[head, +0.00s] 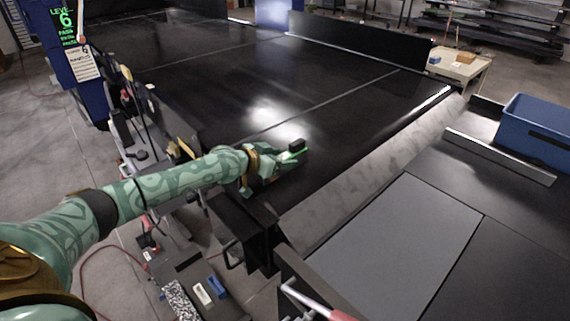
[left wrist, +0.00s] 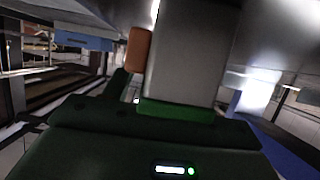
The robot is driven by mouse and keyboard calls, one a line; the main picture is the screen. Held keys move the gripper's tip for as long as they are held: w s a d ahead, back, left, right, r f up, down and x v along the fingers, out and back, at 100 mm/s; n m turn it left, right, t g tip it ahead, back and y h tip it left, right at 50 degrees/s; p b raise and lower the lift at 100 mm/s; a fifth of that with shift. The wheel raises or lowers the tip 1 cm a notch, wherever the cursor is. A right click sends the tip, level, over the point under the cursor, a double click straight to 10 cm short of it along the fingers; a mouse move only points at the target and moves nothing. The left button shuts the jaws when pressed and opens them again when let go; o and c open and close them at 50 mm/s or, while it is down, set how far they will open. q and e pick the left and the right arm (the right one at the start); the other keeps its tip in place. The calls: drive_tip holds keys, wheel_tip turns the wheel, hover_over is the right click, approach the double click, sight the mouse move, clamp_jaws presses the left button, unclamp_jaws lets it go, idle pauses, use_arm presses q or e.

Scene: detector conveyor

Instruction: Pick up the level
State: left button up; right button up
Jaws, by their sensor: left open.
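A long, straight silver bar (head: 500,155) lies on the dark worktop at the right in the head view. It looks like the level, but I cannot read any vial or marking on it. My left gripper (head: 290,160) is over the near edge of the black conveyor belt, far to the left of the bar. It is open and I see nothing held. The left wrist view shows a dark body with a lit display and a green light; the bar cannot be made out there. My right gripper is out of view.
The wide black belt (head: 190,60) is mostly clear. A blue bin (head: 535,125) stands behind the silver bar. A grey panel (head: 400,250) lies at the near right. A blue post with a screen (head: 65,40) stands at the left. Small tools lie low at the near left.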

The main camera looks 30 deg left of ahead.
use_arm(q)
drive_tip(key=shift+s+r, duration=0.1)
drive_tip(key=shift+s, duration=0.05)
drive_tip(key=shift+c, duration=0.6)
drive_tip(key=c, duration=1)
clamp_jaws()
drive_tip(key=shift+r, duration=0.1)
